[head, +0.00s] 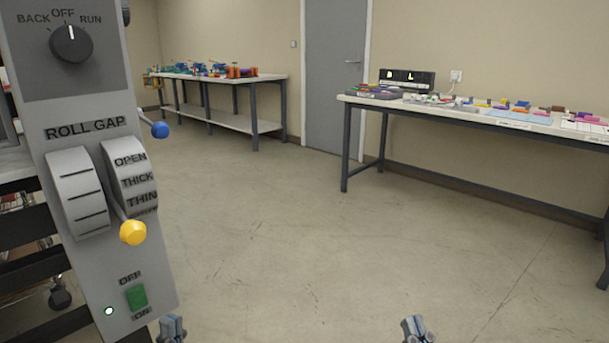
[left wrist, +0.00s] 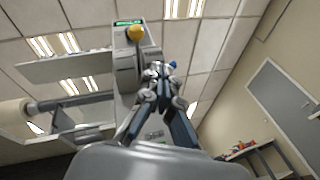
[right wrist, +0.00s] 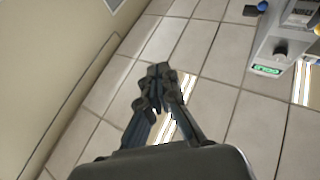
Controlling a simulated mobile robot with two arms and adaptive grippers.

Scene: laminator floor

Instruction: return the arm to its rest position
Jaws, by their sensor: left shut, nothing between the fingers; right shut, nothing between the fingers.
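My left gripper (head: 172,328) is at the bottom edge of the head view, just right of the foot of the laminator's control panel (head: 100,180). It is shut and empty, and in the left wrist view its fingers (left wrist: 160,72) meet in front of the panel. My right gripper (head: 415,328) is at the bottom edge, right of centre, over open floor. It is shut and empty, and its fingers (right wrist: 158,75) also meet in the right wrist view. Most of both arms is outside the head view.
The panel carries a black mode knob (head: 71,44), a lever with a yellow ball (head: 133,232), a blue ball (head: 160,130) and a green switch (head: 137,297). Cluttered tables stand at the back (head: 260,126) and right (head: 470,122). The floor (head: 290,230) between is clear.

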